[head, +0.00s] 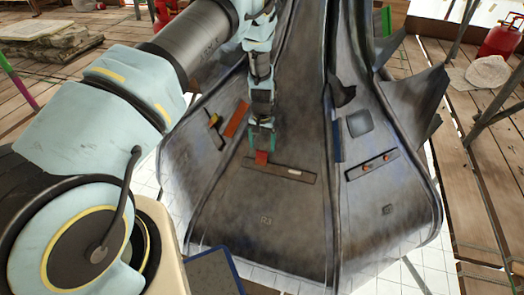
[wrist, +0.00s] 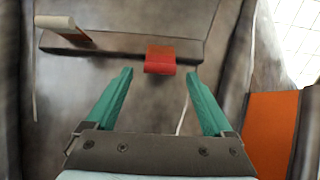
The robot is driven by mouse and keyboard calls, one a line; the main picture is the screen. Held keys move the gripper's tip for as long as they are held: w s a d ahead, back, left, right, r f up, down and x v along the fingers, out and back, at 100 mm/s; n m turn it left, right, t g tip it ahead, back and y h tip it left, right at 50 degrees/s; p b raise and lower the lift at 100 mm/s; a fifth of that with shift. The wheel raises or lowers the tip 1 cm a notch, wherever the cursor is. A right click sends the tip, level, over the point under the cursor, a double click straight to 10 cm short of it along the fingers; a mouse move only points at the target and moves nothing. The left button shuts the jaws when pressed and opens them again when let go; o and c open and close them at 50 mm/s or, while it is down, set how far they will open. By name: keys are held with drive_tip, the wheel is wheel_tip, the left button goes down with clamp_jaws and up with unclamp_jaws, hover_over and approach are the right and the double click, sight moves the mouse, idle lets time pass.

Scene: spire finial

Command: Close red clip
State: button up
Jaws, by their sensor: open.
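The red clip (head: 262,157) sits at the left part of a dark flat bar (head: 278,169) on the front face of the grey metal spire. In the wrist view the red clip (wrist: 160,60) lies across the bar (wrist: 115,47) and sticks out past its near edge. I cannot tell whether the clip is latched. My gripper (head: 262,147) has green fingers and is just above the clip in the head view. In the wrist view my gripper (wrist: 161,76) is open and empty, with the clip just beyond and between its fingertips. No contact shows.
A pale peg (wrist: 55,22) is on the same bar. An orange strip (head: 236,119) and a yellow piece (head: 214,119) are on the left face. The lower front face is clear.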

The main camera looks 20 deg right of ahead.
sight(264, 148)
drive_tip(key=shift+f, duration=1.7)
clamp_jaws()
drive_tip(key=d+f+g+y+b, duration=0.1)
drive_tip(key=b, duration=0.3)
drive_tip(key=shift+w+f, duration=0.15)
drive_tip(key=shift+w, duration=0.25)
drive_tip(key=b, duration=0.2)
drive_tip(key=g+y+b, duration=0.1)
drive_tip(key=shift+w+d+f+g+b, duration=0.2)
drive_tip(key=shift+w+f+g+b, duration=0.1)
drive_tip(key=shift+b, duration=0.05)
drive_tip(key=shift+w+d+y+b, duration=0.1)
drive_tip(key=shift+y+b, duration=0.3)
drive_tip(key=shift+b, duration=0.4)
drive_tip(key=shift+r+g, duration=0.25)
drive_tip(key=shift+g, duration=0.15)
